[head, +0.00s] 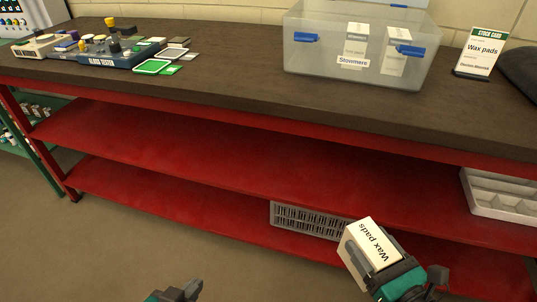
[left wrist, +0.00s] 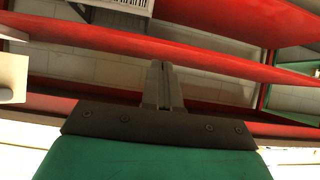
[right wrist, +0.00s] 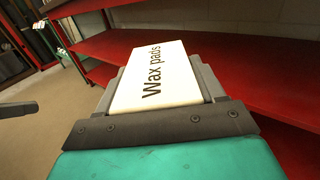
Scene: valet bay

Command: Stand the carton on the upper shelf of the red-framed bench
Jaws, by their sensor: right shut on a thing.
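The carton (head: 365,242), a white box labelled "Wax pads", is in my right gripper (head: 378,268), which is shut on it. The carton is held tilted in front of the red-framed bench, over its lower part in the head view. It also fills the middle of the right wrist view (right wrist: 152,78), between the two fingers. The upper shelf (head: 230,150) is the red board under the dark worktop, and its middle is bare. My left gripper (head: 178,293) is low at the bottom edge; its fingers are together and empty in the left wrist view (left wrist: 163,87).
A grey crate (head: 308,219) stands on the lower red shelf (head: 170,198). A pale divided tray (head: 497,195) sits at the upper shelf's right end. On the worktop are a clear bin (head: 312,65), a stock card (head: 480,53) and a blue organiser (head: 112,58).

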